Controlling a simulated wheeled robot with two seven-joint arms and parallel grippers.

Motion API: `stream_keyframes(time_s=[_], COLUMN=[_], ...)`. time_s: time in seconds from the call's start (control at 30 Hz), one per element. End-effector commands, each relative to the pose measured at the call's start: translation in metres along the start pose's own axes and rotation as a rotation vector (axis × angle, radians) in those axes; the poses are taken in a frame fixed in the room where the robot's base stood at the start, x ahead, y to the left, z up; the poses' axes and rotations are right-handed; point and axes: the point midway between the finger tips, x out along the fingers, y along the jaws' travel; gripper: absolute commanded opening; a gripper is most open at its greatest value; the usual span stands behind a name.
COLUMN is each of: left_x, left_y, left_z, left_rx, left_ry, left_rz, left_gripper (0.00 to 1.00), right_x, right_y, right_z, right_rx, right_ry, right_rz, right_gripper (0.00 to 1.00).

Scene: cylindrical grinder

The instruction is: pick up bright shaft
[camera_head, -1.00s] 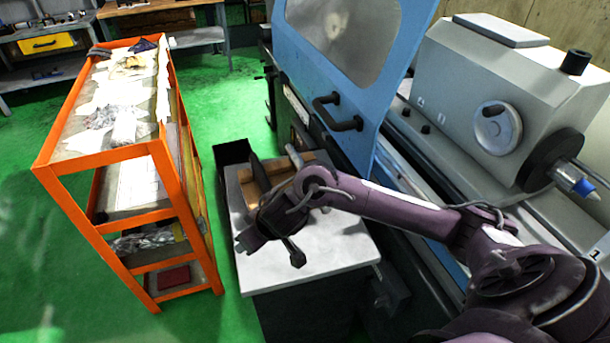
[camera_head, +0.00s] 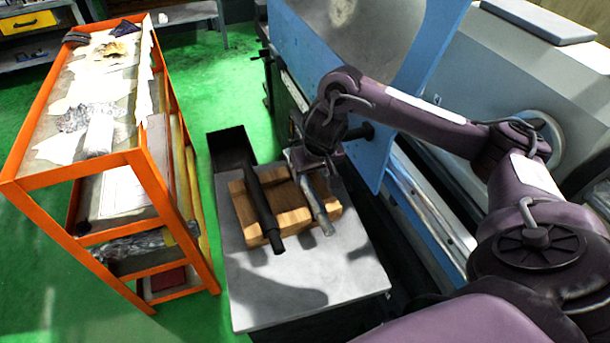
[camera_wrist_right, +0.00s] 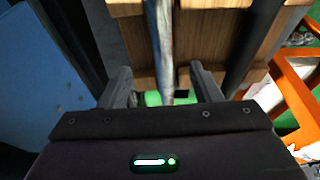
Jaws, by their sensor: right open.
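The bright shaft (camera_head: 318,206) is a silvery rod lying on a wooden block (camera_head: 290,196), beside a parallel dark shaft (camera_head: 262,208). My right gripper (camera_head: 312,166) is at the far end of the bright shaft, which it partly hides. In the right wrist view the open fingers (camera_wrist_right: 162,84) stand on either side of the bright shaft (camera_wrist_right: 161,40), with gaps on both sides. The wooden block (camera_wrist_right: 205,40) lies beyond them, and the dark shaft (camera_wrist_right: 246,50) is to the right. My left gripper is not in view.
The block stands on a light grey table top (camera_head: 325,285) with bare room at its front. A dark open bin (camera_head: 230,150) adjoins its far left corner. An orange shelf rack (camera_head: 163,190) stands left. The machine's blue door (camera_head: 395,150) is close behind my right arm.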

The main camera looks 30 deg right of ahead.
Motion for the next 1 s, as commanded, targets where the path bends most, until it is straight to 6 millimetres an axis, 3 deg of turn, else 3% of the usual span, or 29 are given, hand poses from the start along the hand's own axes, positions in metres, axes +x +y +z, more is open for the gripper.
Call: stream_keyframes(time_s=[0.4,0.63,0.9,1.0], left_x=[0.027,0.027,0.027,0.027], left_y=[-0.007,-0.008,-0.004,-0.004], left_z=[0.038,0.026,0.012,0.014], left_rx=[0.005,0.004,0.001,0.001], left_ry=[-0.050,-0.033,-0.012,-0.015], left_rz=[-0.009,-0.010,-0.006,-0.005], left_gripper=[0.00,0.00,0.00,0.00], right_x=[0.051,0.075,0.078,0.077], right_y=[-0.005,-0.005,-0.005,-0.005], right_z=[0.000,-0.004,-0.004,-0.004], right_rx=[0.002,0.000,-0.001,-0.001], right_ry=[-0.005,-0.002,0.000,0.000], right_rz=[-0.002,0.001,0.001,0.001], right_gripper=[0.58,0.58,0.58,0.45])
